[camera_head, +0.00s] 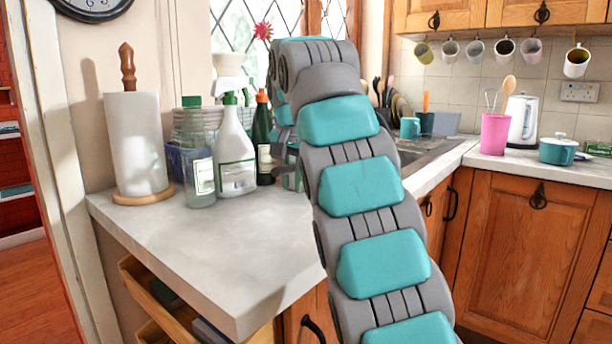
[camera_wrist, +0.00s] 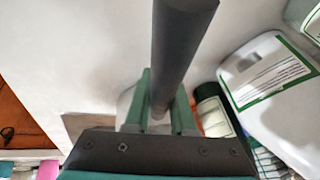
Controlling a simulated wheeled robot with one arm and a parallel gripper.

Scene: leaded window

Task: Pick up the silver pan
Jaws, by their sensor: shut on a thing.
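In the wrist view, a dark grey rod-like handle (camera_wrist: 181,42) runs from the top edge down between the green fingers of my gripper (camera_wrist: 163,98). My gripper is shut on this handle, which I take to be the silver pan's. A pale rounded patch shows beside the left finger; I cannot tell whether it is the pan's body. No silver pan body shows clearly in either view. In the head view, my teal and grey arm hides most of my gripper and what it holds.
A white spray bottle (camera_head: 235,150), a clear bottle (camera_head: 198,165) and a dark green bottle (camera_head: 263,140) stand close left of my arm. A paper towel roll (camera_head: 137,145) stands further left. The front of the white counter (camera_head: 215,245) is clear. The sink is behind my arm.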

